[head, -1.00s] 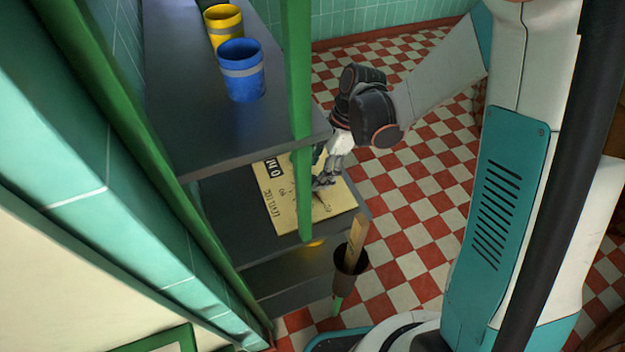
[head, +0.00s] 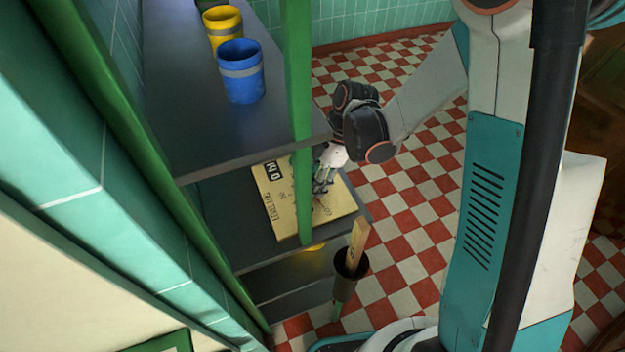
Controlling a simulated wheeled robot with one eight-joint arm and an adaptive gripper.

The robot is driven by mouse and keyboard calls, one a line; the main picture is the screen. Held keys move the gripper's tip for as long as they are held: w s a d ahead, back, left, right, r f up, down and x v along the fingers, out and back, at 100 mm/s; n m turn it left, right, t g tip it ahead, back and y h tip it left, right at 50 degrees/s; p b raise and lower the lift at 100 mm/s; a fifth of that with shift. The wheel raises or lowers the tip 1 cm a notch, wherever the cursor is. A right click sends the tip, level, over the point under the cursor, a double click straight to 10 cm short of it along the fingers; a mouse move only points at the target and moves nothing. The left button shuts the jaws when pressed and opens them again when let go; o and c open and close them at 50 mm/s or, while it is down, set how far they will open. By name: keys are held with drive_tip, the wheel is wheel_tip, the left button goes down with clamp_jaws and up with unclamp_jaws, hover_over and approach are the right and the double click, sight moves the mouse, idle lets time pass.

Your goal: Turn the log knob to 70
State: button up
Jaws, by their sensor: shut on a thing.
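A cream panel (head: 335,208) with dark lettering and markings lies on the middle shelf of a rack. My gripper (head: 321,188) is over the panel, behind and to the right of a green post. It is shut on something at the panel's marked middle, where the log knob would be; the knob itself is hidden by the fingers. The knob's pointer and its reading are too small and covered to tell.
A green post (head: 302,120) stands close left of my gripper. The upper shelf (head: 205,125) carries a blue cup (head: 241,75) and a yellow cup (head: 223,25). A dark holder (head: 350,268) with a wooden piece is at the rack's right. Checkered floor (head: 410,230) is open to the right.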

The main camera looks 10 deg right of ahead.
drive_tip(key=shift+m, duration=0.4)
drive_tip(key=m+t+b, duration=0.2)
drive_tip(key=m, duration=0.3)
drive_tip(key=shift+s, duration=0.2)
drive_tip(key=m+t, duration=0.1)
drive_tip(key=m, duration=0.2)
drive_tip(key=m+t+b, duration=0.1)
drive_tip(key=m, duration=0.1)
drive_tip(key=shift+s+m+h, duration=0.1)
drive_tip(key=shift+m+h, duration=0.3)
drive_tip(key=shift+a, duration=0.1)
drive_tip(key=o, duration=1.1)
drive_tip(key=shift+r, duration=0.15)
drive_tip(key=shift+s+v, duration=0.1)
drive_tip(key=shift+v, duration=2.85)
drive_tip(key=shift+s+v, duration=0.15)
drive_tip(key=shift+v, duration=2.8)
